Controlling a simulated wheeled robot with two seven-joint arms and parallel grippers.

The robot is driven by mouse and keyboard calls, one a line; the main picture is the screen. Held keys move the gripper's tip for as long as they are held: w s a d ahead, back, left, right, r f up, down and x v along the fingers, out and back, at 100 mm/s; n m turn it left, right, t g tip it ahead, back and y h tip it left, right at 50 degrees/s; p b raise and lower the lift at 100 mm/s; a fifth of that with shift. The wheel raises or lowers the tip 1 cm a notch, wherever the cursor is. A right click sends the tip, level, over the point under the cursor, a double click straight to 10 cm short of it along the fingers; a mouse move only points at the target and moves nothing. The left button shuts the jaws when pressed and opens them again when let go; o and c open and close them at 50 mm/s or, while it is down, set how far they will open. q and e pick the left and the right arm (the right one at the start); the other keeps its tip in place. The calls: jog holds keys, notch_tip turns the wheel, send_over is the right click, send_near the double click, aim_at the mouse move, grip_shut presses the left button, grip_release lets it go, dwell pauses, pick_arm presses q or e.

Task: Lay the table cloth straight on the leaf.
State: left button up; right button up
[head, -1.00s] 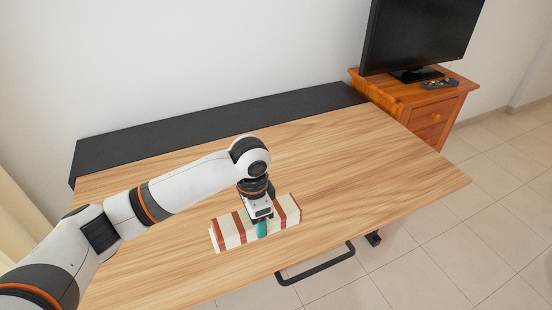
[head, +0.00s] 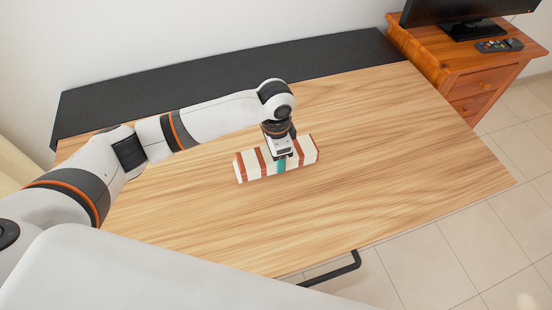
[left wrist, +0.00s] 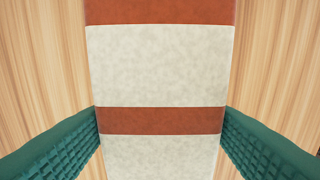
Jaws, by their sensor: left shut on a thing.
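The table cloth (head: 302,152) is a folded bundle with cream and rust-red stripes. It lies near the middle of the wooden leaf (head: 400,150), a little askew to the leaf's edges. My left gripper (head: 282,165) is over the cloth from above, its teal fingers shut on it. In the left wrist view the cloth (left wrist: 160,65) runs up the middle between the two teal fingers (left wrist: 160,150), with wood grain on both sides. Whether the cloth touches the leaf all along its underside is hard to tell. My right gripper is out of view.
A black panel (head: 220,88) runs along the leaf's back edge by the wall. A wooden cabinet (head: 470,75) with a television (head: 470,12) and a remote (head: 498,45) stands at back right. The leaf's right side is bare.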

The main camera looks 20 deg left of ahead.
pick_arm(q)
jog(key=shift+w+f, duration=0.1)
jog(key=shift+f, duration=1.75)
jog(key=o, duration=1.1)
jog(key=shift+f, duration=0.15)
jog(key=shift+o, duration=0.2)
notch_tip(320, 180, up, 12)
jog(key=shift+r, duration=0.15)
